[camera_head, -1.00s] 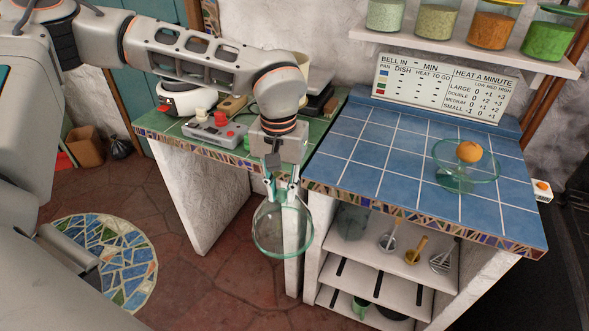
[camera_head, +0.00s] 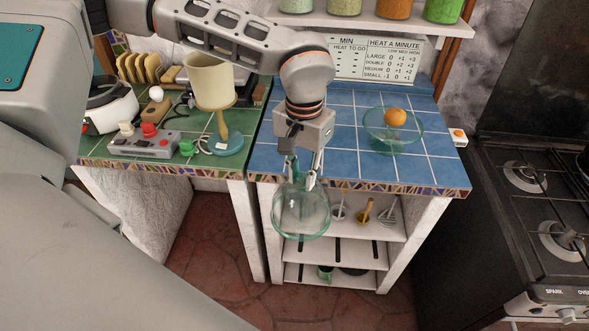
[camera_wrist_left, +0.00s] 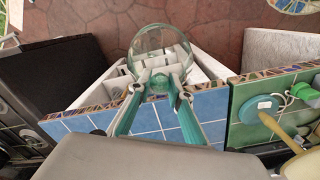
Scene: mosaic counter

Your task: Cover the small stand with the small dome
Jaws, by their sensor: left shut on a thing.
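The small dome (camera_head: 301,213) is clear glass with a greenish rim and hangs open side down. My left gripper (camera_head: 301,182) is shut on its top knob and holds it in front of the counter's front edge, clear of the shelves behind. The wrist view also shows the dome (camera_wrist_left: 160,45) beyond the fingertips (camera_wrist_left: 160,84). The small stand (camera_head: 393,140) is a clear glass plate on a foot, on the blue tiles, to the right of and behind the gripper. An orange fruit (camera_head: 395,117) sits on it. My right gripper is not in view.
The blue tiled counter (camera_head: 345,168) is clear around the stand. A black stove (camera_head: 535,205) stands at right.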

